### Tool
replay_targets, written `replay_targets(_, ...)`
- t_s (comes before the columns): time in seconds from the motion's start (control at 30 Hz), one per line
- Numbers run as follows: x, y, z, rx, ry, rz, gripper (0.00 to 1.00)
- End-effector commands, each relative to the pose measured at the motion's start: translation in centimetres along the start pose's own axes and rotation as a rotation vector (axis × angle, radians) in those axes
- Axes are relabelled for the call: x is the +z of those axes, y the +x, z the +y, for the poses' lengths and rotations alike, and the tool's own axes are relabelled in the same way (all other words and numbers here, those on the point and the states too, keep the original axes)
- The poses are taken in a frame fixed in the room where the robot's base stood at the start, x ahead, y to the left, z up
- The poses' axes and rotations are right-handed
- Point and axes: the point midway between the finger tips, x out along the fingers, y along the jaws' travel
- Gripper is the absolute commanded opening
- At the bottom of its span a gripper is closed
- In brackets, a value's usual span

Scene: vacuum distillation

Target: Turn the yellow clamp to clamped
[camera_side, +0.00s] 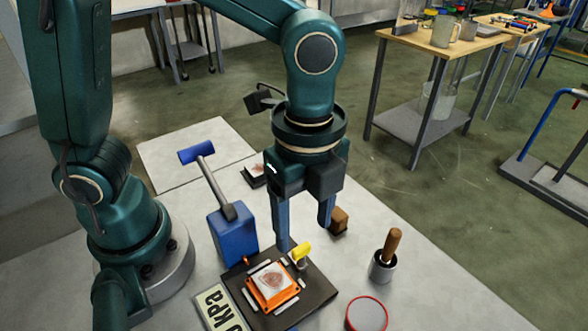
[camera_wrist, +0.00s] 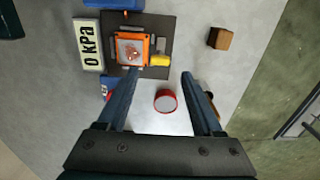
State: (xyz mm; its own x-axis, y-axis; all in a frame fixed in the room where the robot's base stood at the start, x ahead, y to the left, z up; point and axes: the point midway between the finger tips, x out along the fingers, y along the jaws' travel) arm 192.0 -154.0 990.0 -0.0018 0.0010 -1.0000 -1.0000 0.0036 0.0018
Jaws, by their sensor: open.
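The yellow clamp (camera_side: 301,252) sits at the edge of an orange frame (camera_side: 252,293) on a dark base plate (camera_side: 313,290). In the wrist view the yellow clamp (camera_wrist: 160,60) sticks out from the right side of the orange frame (camera_wrist: 119,48). My gripper (camera_side: 305,238) points down with its fingers apart and nothing between them. In the side view its left finger is close to the clamp; I cannot tell whether they touch. In the wrist view the clamp shows just beyond and between the fingertips (camera_wrist: 161,74).
A blue pump box (camera_side: 233,236) with a lever handle stands behind the plate. A 0 kPa display (camera_side: 222,308) lies beside it. A red-rimmed round dish (camera_side: 367,315), a pestle in a mortar (camera_side: 383,268) and a brown block (camera_side: 339,220) stand to the right on the table.

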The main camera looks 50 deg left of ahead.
Motion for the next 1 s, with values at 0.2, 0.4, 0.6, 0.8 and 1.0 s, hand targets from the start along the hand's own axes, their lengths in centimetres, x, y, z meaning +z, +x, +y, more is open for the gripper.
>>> replay_targets(0.2,0.1,2.6,0.1,0.004,-0.001,-0.001,0.68)
replay_targets(0.4,0.0,4.4,0.1,0.001,-0.002,0.001,0.68)
replay_targets(0.6,0.0,4.7,0.0,-0.002,-0.002,0.003,0.68)
replay_targets(0.8,0.0,4.6,0.0,-0.002,-0.003,0.003,0.33)
replay_targets(1.0,0.0,4.6,0.0,-0.002,-0.003,0.003,0.0)
